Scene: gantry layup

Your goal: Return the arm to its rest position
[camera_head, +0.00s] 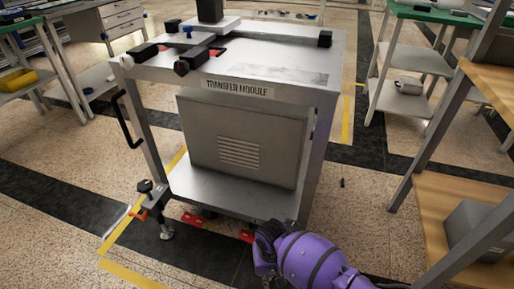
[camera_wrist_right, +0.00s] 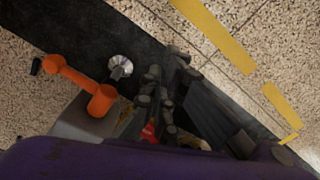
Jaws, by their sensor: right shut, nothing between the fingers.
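My right arm, purple with dark bands, comes in at the bottom of the head view. Its dark right gripper (camera_head: 268,238) is low in front of the transfer module cart (camera_head: 325,100), close to the cart's lower front edge. Whether it touches the cart cannot be told. In the right wrist view the gripper's dark fingers (camera_wrist_right: 160,92) are together with nothing between them. A purple link of mine fills the bottom of that view. My left gripper is not in view.
Red pedals (camera_head: 192,219) and an orange lever (camera_head: 137,213) sit at the cart's base; an orange lever (camera_wrist_right: 75,78) and round metal foot (camera_wrist_right: 120,66) show in the wrist view. A wooden shelf rack (camera_head: 440,200) stands right. Speckled floor (camera_head: 350,215) lies open between.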

